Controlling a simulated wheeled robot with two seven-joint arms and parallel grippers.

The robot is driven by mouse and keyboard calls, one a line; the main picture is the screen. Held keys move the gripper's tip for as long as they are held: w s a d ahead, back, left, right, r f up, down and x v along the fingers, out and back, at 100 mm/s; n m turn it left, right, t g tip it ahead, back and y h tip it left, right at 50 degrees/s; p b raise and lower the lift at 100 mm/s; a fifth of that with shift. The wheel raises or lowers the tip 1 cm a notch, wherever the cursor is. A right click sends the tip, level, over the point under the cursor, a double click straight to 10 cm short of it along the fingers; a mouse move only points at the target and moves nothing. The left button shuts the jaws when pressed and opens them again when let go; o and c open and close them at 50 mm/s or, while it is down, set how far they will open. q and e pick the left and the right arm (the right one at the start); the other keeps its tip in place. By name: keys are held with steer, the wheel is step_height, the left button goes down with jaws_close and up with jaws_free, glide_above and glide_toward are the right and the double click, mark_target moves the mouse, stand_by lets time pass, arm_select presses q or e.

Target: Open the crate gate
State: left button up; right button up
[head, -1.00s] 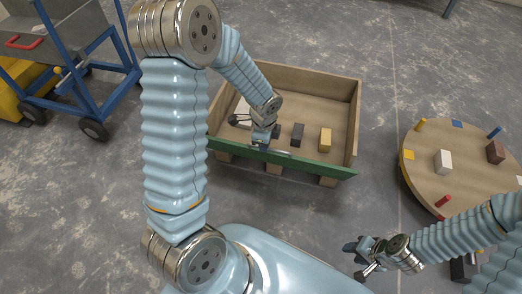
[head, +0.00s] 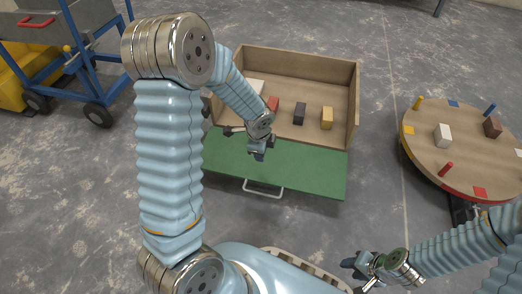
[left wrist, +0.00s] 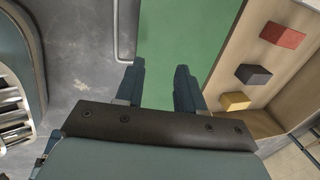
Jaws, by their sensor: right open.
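The crate (head: 353,105) is a wooden box, and its green gate (head: 310,172) is swung down and out at the front, its full face showing. A pale bar handle (head: 264,193) is on the gate's outer edge. It also shows in the left wrist view (left wrist: 118,40). My left gripper (head: 257,152) is above the gate near the crate's opening. In the left wrist view its fingers (left wrist: 160,67) are apart, with only green gate seen between them. My right gripper (head: 358,268) is open and empty, low and to the right of the gate.
Inside the crate are a white block (head: 257,86), a red block (head: 273,104), a dark block (head: 299,113) and a yellow block (head: 327,118). A round table (head: 463,160) with blocks and pegs stands at right. A blue-framed cart (head: 98,113) stands at upper left.

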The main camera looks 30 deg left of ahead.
arm_select(q)
steer(key=p+v, duration=0.4)
steer(key=v, duration=0.9)
steer(key=shift+r, duration=0.35)
steer(key=shift+s, duration=0.1)
steer(key=s+d+f+n+g+h+p, duration=0.1)
steer(key=s+d+f+n+h+p, duration=0.3)
steer(key=s+d+f+n+p, duration=0.4)
steer(key=s+d+f+n, duration=0.5)
steer(key=d+f+n, duration=0.2)
steer(key=f+n, duration=0.1)
steer(key=shift+s+n+g+h, duration=0.3)
steer(key=shift+s+n, duration=0.05)
steer(key=shift+n, duration=0.35)
